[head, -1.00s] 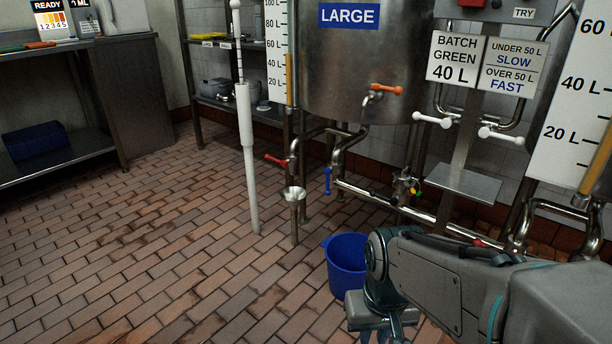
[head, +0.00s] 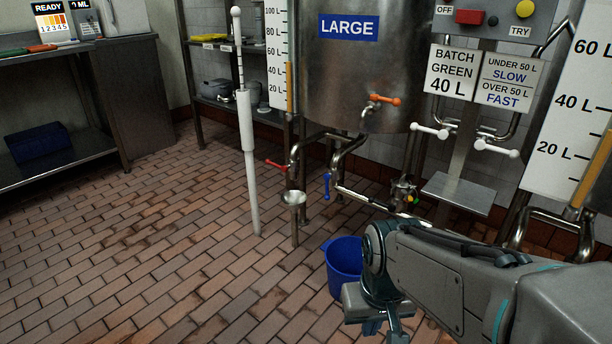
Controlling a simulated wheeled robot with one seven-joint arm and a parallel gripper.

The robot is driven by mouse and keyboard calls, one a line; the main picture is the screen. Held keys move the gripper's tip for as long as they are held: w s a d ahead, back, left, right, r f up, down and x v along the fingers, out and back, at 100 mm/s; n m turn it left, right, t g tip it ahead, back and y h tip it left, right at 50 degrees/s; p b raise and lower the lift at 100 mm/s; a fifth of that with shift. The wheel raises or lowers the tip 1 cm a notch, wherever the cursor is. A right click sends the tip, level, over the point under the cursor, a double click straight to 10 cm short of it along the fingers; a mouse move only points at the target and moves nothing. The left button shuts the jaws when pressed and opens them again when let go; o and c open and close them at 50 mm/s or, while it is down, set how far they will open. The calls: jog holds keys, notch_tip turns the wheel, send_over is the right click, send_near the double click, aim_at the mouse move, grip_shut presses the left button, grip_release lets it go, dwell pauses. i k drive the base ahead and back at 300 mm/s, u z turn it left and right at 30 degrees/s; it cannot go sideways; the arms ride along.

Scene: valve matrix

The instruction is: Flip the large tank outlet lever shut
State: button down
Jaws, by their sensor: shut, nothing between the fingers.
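The large tank (head: 345,75) with its blue LARGE label stands at the back centre. An orange lever (head: 386,100) sits on the tap at its front and points right. On the pipework below, a red lever (head: 276,164) points left and a blue lever (head: 327,185) hangs down. No label shows which one is the outlet lever. My gripper (head: 384,328) is at the bottom edge, pointing down, shut and empty, in front of the blue bucket and well apart from all levers. Its fingertips are partly cut off by the frame.
A blue bucket (head: 344,268) stands on the floor just behind my gripper. A metal funnel stand (head: 293,205) and a white pole (head: 247,150) stand left of it. White levers (head: 430,131) and a small metal shelf (head: 459,193) are at right. The tiled floor at left is clear.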

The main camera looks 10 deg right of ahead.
aim_at(327, 190)
jog(key=u, duration=0.75)
jog(key=i, duration=0.9)
